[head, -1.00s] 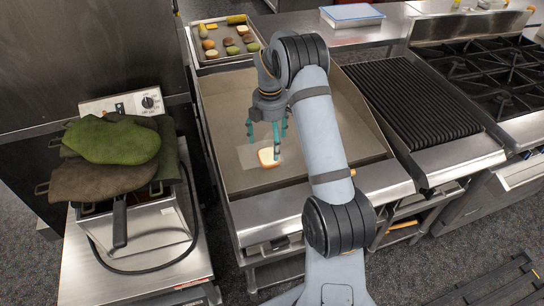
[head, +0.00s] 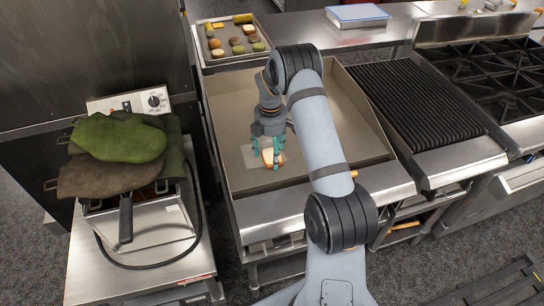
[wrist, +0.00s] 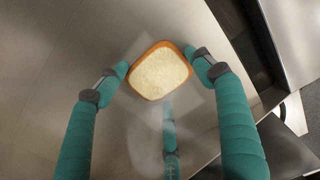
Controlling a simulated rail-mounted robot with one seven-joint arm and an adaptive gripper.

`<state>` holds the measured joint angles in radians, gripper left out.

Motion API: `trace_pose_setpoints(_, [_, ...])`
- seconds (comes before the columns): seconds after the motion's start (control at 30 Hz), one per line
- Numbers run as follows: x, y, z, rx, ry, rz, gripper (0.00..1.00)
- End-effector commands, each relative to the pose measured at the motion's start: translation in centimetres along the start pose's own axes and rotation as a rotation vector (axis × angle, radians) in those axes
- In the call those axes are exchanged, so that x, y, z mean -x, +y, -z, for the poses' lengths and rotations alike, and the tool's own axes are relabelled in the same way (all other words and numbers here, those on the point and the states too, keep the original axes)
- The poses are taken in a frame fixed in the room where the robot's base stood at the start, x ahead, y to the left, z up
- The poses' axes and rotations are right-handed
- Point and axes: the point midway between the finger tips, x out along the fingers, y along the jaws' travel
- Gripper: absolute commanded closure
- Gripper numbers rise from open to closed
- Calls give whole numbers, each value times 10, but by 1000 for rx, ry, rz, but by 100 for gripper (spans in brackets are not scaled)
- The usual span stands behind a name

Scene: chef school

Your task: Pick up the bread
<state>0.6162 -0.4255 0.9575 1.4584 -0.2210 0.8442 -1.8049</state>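The bread (head: 267,157), a pale slice with a brown crust, is at the griddle's left side, over a translucent square patch. In the wrist view the bread (wrist: 160,70) shows its pale face. My gripper (head: 268,150) is lowered around it. In the wrist view teal fingertips of my gripper (wrist: 158,62) press against its left and right edges, so it looks shut on the bread. Another teal finger shape shows below the bread, blurred. I cannot tell whether the bread is clear of the surface.
The flat griddle (head: 235,105) has raised walls and much bare surface. A tray (head: 205,60) of food pieces stands behind it. A ribbed grill (head: 425,105) is to the right. A fryer (head: 160,225) with green and brown mitts (head: 120,140) stands left.

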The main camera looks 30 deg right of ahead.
Motion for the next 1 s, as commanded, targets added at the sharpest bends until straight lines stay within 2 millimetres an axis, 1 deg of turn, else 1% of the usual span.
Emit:
trace_pose_setpoints(0.07, [0,0,0,0,0,0,39])
trace_pose_setpoints(0.47, [0,0,0,0,0,0,62])
trace_pose_setpoints(0.77, [2,0,0,0,0,-1,62])
trace_pose_setpoints(0.87, [8,1,0,-1,0,-2,62])
trace_pose_setpoints(0.97, [20,1,0,-1,0,-4,62])
trace_pose_setpoints(1.0, [27,2,0,-1,0,-6,62])
